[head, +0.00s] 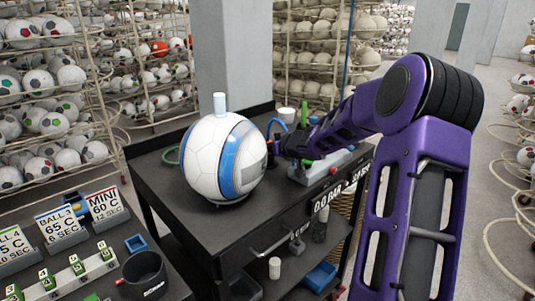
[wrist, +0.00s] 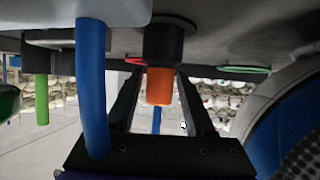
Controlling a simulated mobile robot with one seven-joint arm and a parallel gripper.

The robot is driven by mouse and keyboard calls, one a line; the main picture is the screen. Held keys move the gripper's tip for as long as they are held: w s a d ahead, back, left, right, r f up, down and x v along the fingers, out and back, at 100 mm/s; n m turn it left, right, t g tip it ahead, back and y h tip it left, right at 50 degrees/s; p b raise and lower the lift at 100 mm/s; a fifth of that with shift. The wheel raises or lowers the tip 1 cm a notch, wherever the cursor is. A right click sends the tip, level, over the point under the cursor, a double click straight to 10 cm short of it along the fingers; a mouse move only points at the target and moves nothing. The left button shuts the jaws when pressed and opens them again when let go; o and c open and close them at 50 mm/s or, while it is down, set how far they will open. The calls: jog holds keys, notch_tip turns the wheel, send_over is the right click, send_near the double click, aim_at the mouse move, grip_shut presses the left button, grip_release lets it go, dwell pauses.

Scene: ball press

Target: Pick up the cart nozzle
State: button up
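An orange nozzle (wrist: 158,86) sits in a dark round collar (wrist: 170,40) in the wrist view. My gripper (wrist: 159,80) is open, with one black finger on each side of the nozzle and visible gaps beside it. A blue hose (wrist: 92,85) runs close by on the left of that view. In the head view my gripper (head: 290,148) is low over the black cart (head: 170,190), at the grey device (head: 325,168) on its right half. The orange nozzle cannot be made out there, but a blue hose (head: 277,126) arches beside the gripper.
A large white and blue ball (head: 215,158) stands on the cart just left of my gripper. A green piece (wrist: 42,98) shows at the left in the wrist view. Ball racks (head: 320,45) stand behind. A table with signs and a black cup (head: 145,272) is at the front left.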

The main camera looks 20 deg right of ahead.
grip_shut()
